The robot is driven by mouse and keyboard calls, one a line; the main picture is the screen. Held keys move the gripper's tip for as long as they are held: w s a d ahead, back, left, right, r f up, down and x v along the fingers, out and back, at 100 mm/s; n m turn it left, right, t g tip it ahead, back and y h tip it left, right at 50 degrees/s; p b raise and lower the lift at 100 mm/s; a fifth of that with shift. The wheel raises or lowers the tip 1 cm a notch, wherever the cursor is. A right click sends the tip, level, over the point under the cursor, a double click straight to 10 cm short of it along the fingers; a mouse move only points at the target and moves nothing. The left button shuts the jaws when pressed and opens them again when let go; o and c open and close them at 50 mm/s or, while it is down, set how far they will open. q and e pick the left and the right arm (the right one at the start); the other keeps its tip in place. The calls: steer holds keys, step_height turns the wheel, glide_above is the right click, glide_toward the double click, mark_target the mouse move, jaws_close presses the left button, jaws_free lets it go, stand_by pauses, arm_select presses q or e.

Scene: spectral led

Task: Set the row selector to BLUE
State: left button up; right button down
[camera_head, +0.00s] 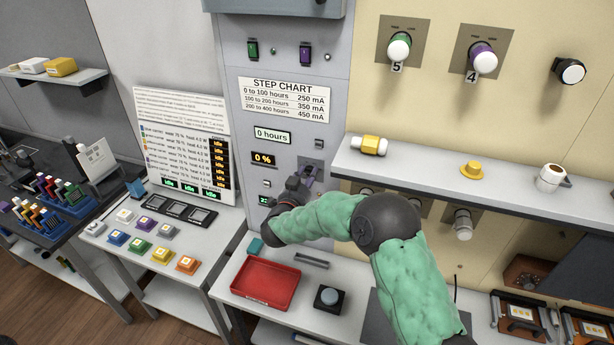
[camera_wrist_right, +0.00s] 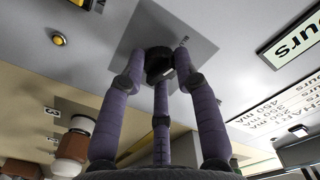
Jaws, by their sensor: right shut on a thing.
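My right gripper (camera_head: 306,180) reaches the tall grey cabinet (camera_head: 285,80), just right of the "0 %" display (camera_head: 264,158). In the right wrist view its purple-grey fingers (camera_wrist_right: 158,78) are closed around a dark knob (camera_wrist_right: 156,56) on a grey square plate (camera_wrist_right: 190,38). The plate also shows in the head view (camera_head: 318,164), partly covered by the hand. The knob is mostly hidden there. No row label or BLUE mark around it is readable, so I cannot tell its setting. My left gripper is out of view.
A step chart (camera_head: 287,99) and a "0 hours" display (camera_head: 272,135) are above the hand. A white shelf (camera_head: 440,183) juts out to the right, close to my arm. Coloured blocks stand on the left table.

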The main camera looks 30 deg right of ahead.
steer(key=c, duration=0.9)
jaws_free()
steer(key=v, duration=1.2)
